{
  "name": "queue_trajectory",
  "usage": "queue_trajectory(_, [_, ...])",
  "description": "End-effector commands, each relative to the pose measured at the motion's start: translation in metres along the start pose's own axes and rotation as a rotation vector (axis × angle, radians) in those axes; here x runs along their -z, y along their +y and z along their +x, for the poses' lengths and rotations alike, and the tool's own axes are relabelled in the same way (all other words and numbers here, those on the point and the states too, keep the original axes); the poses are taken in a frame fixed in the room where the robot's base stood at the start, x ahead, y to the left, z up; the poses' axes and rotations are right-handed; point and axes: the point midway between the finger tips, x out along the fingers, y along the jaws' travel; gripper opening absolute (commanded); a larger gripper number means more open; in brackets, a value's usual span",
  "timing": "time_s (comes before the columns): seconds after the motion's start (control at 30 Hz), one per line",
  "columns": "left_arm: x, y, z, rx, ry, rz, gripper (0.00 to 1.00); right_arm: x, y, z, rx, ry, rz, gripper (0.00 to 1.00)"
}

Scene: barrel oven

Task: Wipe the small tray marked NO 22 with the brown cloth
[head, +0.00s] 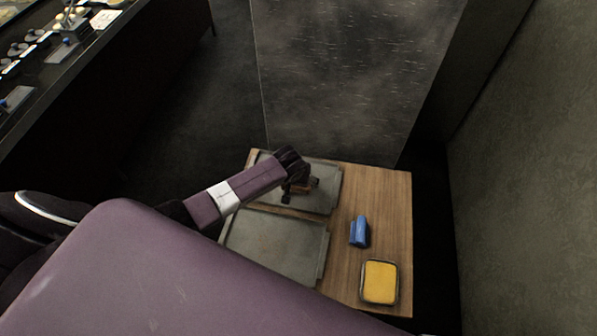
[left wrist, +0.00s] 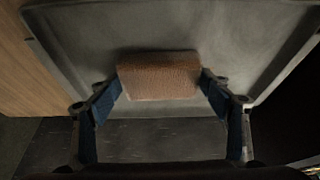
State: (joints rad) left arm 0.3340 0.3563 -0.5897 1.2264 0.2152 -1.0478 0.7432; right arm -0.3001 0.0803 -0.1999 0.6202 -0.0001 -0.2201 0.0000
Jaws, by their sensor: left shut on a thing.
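My left gripper (head: 299,187) is over the far grey tray (head: 322,177) on the wooden table. In the left wrist view the gripper (left wrist: 160,82) is shut on the brown cloth (left wrist: 158,76), a folded block between its two blue-tipped fingers. The cloth is over the tray (left wrist: 85,40) near one of its edges; I cannot tell whether it touches the surface. A second grey tray (head: 272,245) lies nearer, partly hidden by my arm. No NO 22 mark is readable on either tray. My right gripper is in neither view.
A blue cloth-like block (head: 359,231) and a yellow item in a small dish (head: 379,282) lie on the right of the wooden table (head: 385,195). A dark panel (head: 345,75) stands behind the table, and a wall (head: 530,170) is to the right. A cluttered counter (head: 75,70) is at upper left.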

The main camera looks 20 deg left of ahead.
Motion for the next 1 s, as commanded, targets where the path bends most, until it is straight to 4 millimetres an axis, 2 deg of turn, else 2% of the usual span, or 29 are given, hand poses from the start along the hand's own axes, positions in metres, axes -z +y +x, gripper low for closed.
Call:
queue_trajectory(0.03, [-0.009, -0.001, -0.003, 0.003, -0.012, 0.001, 0.52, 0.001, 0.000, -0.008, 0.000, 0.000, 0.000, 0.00])
queue_trajectory(0.13, [-0.014, -0.002, -0.004, 0.004, -0.011, 0.001, 0.52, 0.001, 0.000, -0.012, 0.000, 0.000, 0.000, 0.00])
queue_trajectory(0.37, [-0.022, -0.002, -0.006, 0.003, -0.010, 0.001, 0.52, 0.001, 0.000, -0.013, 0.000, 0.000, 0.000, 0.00])
queue_trajectory(0.63, [-0.043, -0.004, -0.015, 0.002, -0.011, 0.001, 0.52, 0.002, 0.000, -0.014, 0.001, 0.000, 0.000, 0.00])
queue_trajectory(1.0, [-0.046, -0.004, -0.019, 0.003, -0.006, 0.000, 0.52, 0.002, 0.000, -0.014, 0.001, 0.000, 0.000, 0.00])
